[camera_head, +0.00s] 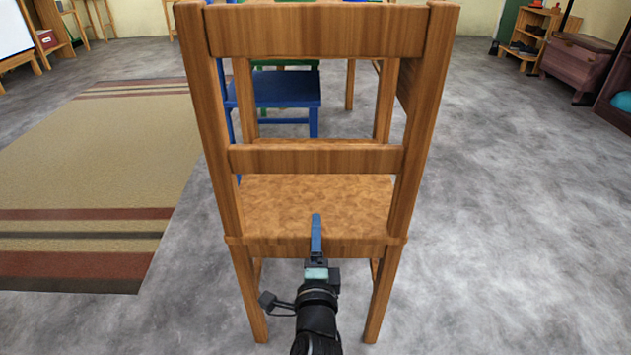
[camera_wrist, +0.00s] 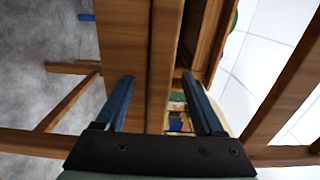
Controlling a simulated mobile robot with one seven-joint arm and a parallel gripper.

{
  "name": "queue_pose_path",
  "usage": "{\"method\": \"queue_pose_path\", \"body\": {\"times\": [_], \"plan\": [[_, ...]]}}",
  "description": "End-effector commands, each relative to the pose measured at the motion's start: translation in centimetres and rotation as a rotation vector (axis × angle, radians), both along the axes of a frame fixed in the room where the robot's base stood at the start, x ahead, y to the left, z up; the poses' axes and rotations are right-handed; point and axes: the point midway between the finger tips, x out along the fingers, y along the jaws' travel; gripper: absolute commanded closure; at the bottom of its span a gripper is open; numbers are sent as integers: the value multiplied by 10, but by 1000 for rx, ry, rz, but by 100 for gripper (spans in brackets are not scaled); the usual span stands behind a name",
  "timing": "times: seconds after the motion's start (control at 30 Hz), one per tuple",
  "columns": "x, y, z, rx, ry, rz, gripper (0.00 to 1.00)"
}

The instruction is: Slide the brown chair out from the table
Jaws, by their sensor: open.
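The brown wooden chair (camera_head: 316,158) stands upright in the middle of the head view, its back towards me. Its seat (camera_head: 316,200) shows below the lower back slat. My gripper (camera_head: 316,226) is at the seat's rear edge, between the back posts and below the lower slat. In the wrist view, its two blue fingers (camera_wrist: 157,78) are apart, with the chair's wood (camera_wrist: 160,60) between and beyond them. I cannot tell whether they touch it. More brown wooden legs (camera_head: 350,85) show beyond the chair; the table's top is not clearly visible behind the back.
A blue chair (camera_head: 285,90) stands beyond the brown one. A striped rug (camera_head: 95,170) lies on the left. Grey floor (camera_head: 520,200) is clear on the right. A shelf (camera_head: 530,35) and a brown chest (camera_head: 577,62) stand at the far right.

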Motion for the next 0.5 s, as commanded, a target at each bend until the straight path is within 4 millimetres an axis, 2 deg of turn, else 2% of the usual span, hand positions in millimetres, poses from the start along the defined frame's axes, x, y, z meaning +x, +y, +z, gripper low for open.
{"method": "queue_pose_path", "body": {"times": [0.5], "plan": [[-76,0,2,0,5,2,30]]}}
